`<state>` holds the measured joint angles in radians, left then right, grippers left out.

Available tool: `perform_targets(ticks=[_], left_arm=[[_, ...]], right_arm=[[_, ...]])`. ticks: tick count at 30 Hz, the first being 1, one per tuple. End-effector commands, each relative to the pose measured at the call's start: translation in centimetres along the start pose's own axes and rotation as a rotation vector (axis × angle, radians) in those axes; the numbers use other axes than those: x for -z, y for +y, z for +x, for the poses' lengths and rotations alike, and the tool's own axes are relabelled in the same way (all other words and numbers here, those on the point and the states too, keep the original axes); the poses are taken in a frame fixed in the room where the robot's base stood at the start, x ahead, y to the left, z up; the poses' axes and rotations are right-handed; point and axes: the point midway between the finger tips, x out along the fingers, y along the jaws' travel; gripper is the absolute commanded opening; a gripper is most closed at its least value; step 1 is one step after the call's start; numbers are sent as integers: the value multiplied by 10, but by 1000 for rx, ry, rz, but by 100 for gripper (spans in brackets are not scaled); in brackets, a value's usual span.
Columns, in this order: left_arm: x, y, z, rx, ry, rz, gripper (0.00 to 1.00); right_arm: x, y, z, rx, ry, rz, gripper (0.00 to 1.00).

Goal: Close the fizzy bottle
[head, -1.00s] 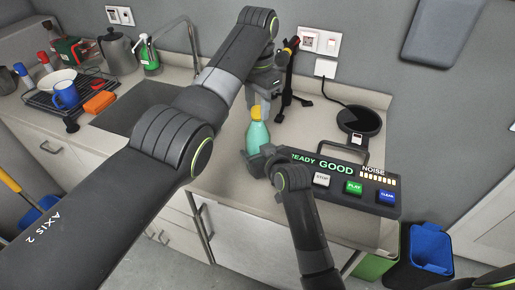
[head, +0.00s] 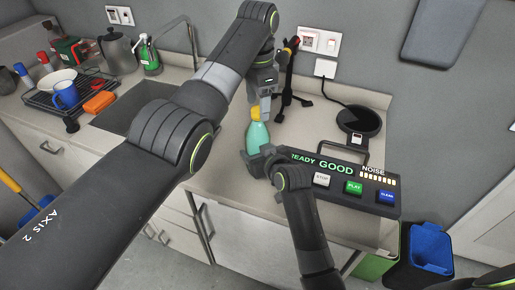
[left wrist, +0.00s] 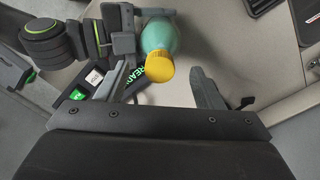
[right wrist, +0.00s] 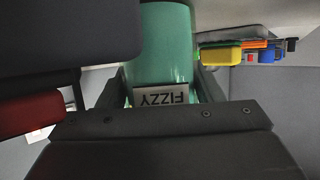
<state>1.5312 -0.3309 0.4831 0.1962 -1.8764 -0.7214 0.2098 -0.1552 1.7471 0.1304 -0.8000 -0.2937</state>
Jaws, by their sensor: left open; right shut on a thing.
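The fizzy bottle (head: 258,135) is teal with a yellow cap (head: 256,113) on its top and stands upright on the counter. Its label reads FIZZY in the right wrist view (right wrist: 163,97). My right gripper (head: 262,158) is shut around the bottle's lower body. My left gripper (head: 265,108) is above the bottle, open, with its fingers pointing down. In the left wrist view the yellow cap (left wrist: 159,69) lies between the two spread fingers (left wrist: 160,88), with a gap on the right side. Whether the cap sits tight cannot be told.
A control panel (head: 340,183) with stop, play and clear buttons stands just right of the bottle. A black tripod (head: 287,85) is behind it, and a round black pad (head: 358,121) lies further right. A sink (head: 135,108) and dish rack (head: 72,95) are at left.

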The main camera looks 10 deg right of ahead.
Motion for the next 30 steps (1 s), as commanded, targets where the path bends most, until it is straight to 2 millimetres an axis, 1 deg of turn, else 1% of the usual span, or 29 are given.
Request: perform_targets(ticks=[1, 6, 10, 15, 23, 24, 27, 30], left_arm=[[0, 0, -10, 3, 0, 0, 61], [0, -1, -39, 4, 1, -1, 61], [0, -1, -53, 2, 0, 0, 61], [0, 0, -63, 1, 1, 0, 61], [0, 0, -64, 0, 1, 0, 61], [0, 0, -64, 0, 1, 0, 61], [0, 0, -64, 0, 1, 0, 61], [0, 0, -64, 0, 1, 1, 61]], right_arm=[[0, 0, 0, 0, 0, 0, 0], [0, 0, 0, 0, 0, 0, 0], [0, 0, 0, 0, 0, 0, 0], [0, 0, 0, 0, 0, 0, 0], [0, 0, 0, 0, 0, 0, 0], [0, 0, 0, 0, 0, 0, 62], [0, 0, 0, 0, 0, 0, 75], [0, 0, 0, 0, 0, 0, 86]])
